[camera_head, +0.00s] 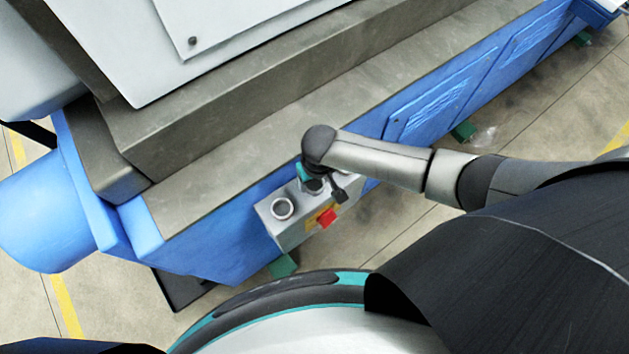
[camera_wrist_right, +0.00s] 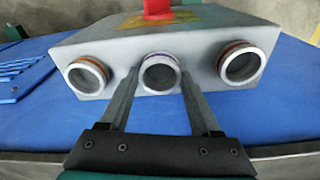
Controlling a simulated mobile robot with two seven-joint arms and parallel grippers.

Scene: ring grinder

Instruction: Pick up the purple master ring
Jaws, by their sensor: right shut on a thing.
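The purple master ring (camera_wrist_right: 160,60) is a silver ring with a thin purple band, the middle one of three rings on a grey box in the right wrist view. My right gripper (camera_wrist_right: 159,76) has one finger on each side of it and is shut on it. The ring still sits at the box, with no clear gap showing. In the head view my right gripper (camera_head: 322,186) is over the box, and it and the arm hide most of this ring. My left gripper is not in view.
The grey box (camera_head: 292,228) has a red button (camera_head: 327,217) on its side. Two rings with brownish bands flank the middle one, at left (camera_wrist_right: 87,76) and right (camera_wrist_right: 242,66) in the wrist view. The blue machine (camera_head: 215,220) with a grey ledge stands close behind.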

